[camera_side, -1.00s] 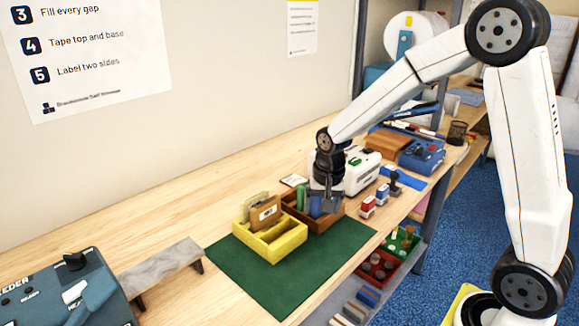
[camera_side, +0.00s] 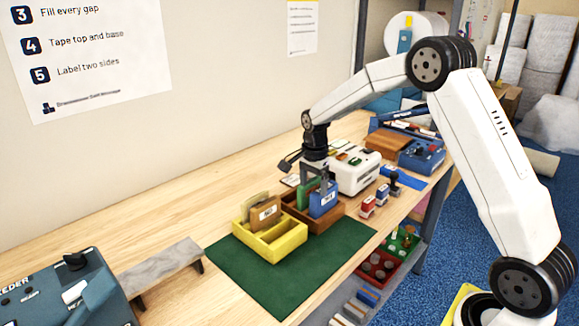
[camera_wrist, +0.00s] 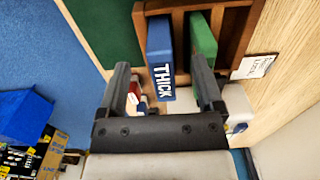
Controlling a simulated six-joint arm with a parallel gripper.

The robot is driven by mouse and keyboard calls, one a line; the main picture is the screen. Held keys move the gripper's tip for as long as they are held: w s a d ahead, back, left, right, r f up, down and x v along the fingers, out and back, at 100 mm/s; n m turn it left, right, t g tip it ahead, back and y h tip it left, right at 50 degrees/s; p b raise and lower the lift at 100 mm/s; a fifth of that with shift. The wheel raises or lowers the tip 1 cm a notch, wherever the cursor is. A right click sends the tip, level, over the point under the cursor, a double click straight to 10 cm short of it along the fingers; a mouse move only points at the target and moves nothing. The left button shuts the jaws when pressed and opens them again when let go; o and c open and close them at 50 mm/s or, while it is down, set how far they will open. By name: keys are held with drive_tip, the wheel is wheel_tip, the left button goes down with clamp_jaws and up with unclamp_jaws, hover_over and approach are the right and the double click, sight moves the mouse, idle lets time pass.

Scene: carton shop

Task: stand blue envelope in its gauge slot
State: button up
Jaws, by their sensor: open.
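The blue envelope (camera_side: 323,203) stands upright in the brown wooden box (camera_side: 318,226), beside the green envelope (camera_side: 304,194). In the wrist view the blue envelope (camera_wrist: 160,35) has a white label reading THICK and shows between my fingers, with the green envelope (camera_wrist: 203,38) near the right finger. My gripper (camera_side: 316,187) is open, at the top of the blue envelope in the side view. I cannot tell whether a finger touches it. The yellow divided box (camera_side: 273,248) stands next to the wooden box and holds tan envelopes (camera_side: 265,214) at its back; its front compartments look empty.
Both boxes stand on a green mat (camera_side: 270,285). A white machine (camera_side: 356,175) is behind the wooden box, and small red and blue stamps (camera_side: 368,206) stand to its right. A grey bench (camera_side: 160,266) is at left. A small card (camera_wrist: 254,66) lies beside the wooden box.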

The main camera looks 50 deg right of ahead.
sight(313, 204)
drive_tip(key=shift+d+f, duration=0.1)
drive_tip(key=shift+f, duration=3.4)
clamp_jaws()
